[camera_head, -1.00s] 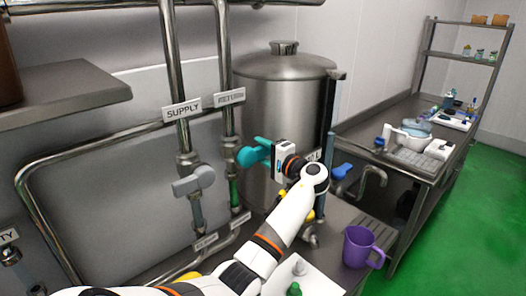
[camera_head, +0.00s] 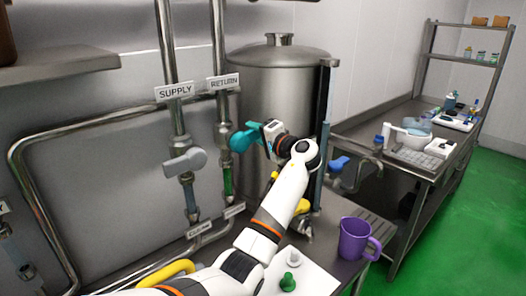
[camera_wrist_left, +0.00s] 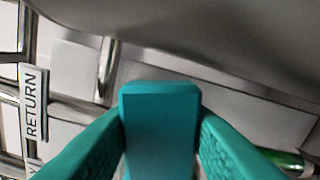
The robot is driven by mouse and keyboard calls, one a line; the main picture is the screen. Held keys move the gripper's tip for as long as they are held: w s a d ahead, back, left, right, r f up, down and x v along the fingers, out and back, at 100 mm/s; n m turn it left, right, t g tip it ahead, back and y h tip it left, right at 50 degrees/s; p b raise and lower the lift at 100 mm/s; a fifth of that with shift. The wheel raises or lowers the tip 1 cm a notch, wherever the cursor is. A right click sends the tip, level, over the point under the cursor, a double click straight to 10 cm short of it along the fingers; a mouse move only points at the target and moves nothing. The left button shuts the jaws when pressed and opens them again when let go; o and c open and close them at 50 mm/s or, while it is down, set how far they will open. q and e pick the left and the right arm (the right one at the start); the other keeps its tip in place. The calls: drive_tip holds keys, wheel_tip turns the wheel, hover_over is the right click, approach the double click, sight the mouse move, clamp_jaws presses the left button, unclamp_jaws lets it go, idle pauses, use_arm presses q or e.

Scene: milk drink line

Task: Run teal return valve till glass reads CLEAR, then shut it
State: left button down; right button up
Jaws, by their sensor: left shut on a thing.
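The teal return valve (camera_head: 240,141) sits on the pipe below the RETURN sign (camera_head: 223,82). My left gripper (camera_head: 262,134) is shut on its lever, reaching it from the right. In the left wrist view the teal lever (camera_wrist_left: 160,132) stands between the two teal fingers. The return sight glass (camera_head: 227,181) below the valve looks green; its green also shows at the right edge of the left wrist view (camera_wrist_left: 286,160). The small plate under it (camera_head: 234,211) is too small to read. My right gripper is out of view.
A grey supply valve (camera_head: 186,163) is on the pipe left of the return line. A steel tank (camera_head: 285,95) stands behind my left gripper. A purple jug (camera_head: 354,239) and a green-topped piece (camera_head: 288,282) are on the front bench.

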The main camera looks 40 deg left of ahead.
sight(240, 134)
use_arm(q)
drive_tip(key=n+b, duration=0.1)
drive_tip(key=b, duration=0.1)
drive_tip(key=n+b, duration=0.2)
drive_tip(key=shift+s+r, duration=0.2)
drive_tip(key=shift+s, duration=0.1)
drive_tip(key=n+b, duration=0.2)
drive_tip(key=s+r+n+b, duration=0.1)
drive_tip(key=n+b, duration=0.1)
drive_tip(key=b, duration=0.1)
drive_tip(key=s+r+n+b, duration=0.1)
drive_tip(key=n+b, duration=0.1)
drive_tip(key=shift+s+a+r+b, duration=0.1)
drive_tip(key=shift+r+b, duration=0.1)
drive_tip(key=shift+b, duration=0.1)
drive_tip(key=n+b, duration=0.1)
drive_tip(key=s+n+b, duration=0.1)
drive_tip(key=shift+s+r+n, duration=0.1)
drive_tip(key=shift+r+n, duration=0.2)
drive_tip(key=shift+n, duration=0.1)
drive_tip(key=shift+s+a+r+n+b, duration=0.15)
drive_tip(key=shift+s+n+b, duration=0.25)
drive_tip(key=shift+n+b, duration=0.3)
drive_tip(key=shift+s+d+r+n+b, duration=0.1)
drive_tip(key=shift+s+n+b, duration=0.35)
drive_tip(key=shift+n, duration=0.35)
drive_tip(key=shift+a, duration=0.1)
drive_tip(key=c, duration=1)
unclamp_jaws()
drive_tip(key=shift+r, duration=0.1)
